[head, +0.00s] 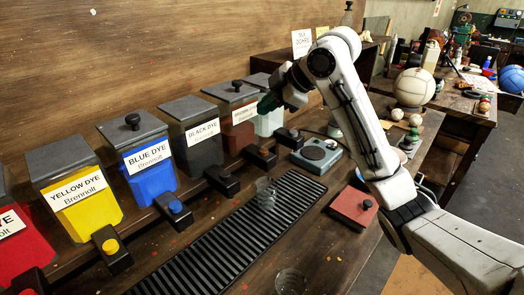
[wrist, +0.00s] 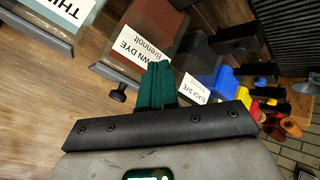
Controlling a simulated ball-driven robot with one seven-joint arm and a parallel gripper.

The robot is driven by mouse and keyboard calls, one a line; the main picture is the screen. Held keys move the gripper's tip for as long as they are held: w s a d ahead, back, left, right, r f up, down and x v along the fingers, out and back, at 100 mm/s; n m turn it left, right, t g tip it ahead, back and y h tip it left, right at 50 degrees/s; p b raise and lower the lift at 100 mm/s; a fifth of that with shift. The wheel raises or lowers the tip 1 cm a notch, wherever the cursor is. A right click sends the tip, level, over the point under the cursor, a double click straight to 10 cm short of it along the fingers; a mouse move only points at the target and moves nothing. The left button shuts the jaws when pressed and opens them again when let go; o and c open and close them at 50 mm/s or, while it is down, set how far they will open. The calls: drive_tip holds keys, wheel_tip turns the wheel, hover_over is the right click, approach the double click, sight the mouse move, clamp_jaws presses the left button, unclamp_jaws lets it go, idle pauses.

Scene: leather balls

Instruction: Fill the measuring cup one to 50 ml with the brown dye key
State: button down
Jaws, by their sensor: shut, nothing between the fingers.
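The brown dye container (head: 240,128), with a white label, stands in the dispenser row; it also shows in the wrist view (wrist: 167,22). Its key (head: 262,156) is the dark block with a brownish button below it. A clear glass cup (head: 265,194) stands on the slotted black grate (head: 225,240). A second clear cup (head: 291,281) stands at the bottom edge. I cannot tell which is measuring cup one, nor their contents. My gripper (head: 266,104) is shut and empty, raised above the keys by the brown and thinner containers. Its green fingers (wrist: 157,66) point toward the brown container's label.
Black (head: 190,108), blue (head: 151,188), yellow (head: 85,213) and red (head: 25,250) dye containers stand left; a pale thinner container (head: 270,122) stands right. A grey scale-like device (head: 316,155) and a red box (head: 353,207) lie right of the grate. My arm spans the right side.

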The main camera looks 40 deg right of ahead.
drive_tip(key=shift+f, duration=0.1)
drive_tip(key=b, duration=0.6)
hover_over(266, 151)
wheel_tip(266, 151, down, 7)
drive_tip(key=shift+f, duration=0.1)
drive_tip(key=shift+f+b, duration=0.45)
drive_tip(key=shift+f, duration=0.25)
idle(1.1)
drive_tip(key=shift+s+f, duration=0.1)
drive_tip(key=shift+f, duration=0.3)
drive_tip(key=shift+f+b, duration=0.4)
drive_tip(key=shift+f, duration=0.15)
idle(0.6)
drive_tip(key=shift+r, duration=0.1)
idle(1.6)
drive_tip(key=shift+r+p, duration=0.85)
drive_tip(key=shift+r, duration=0.05)
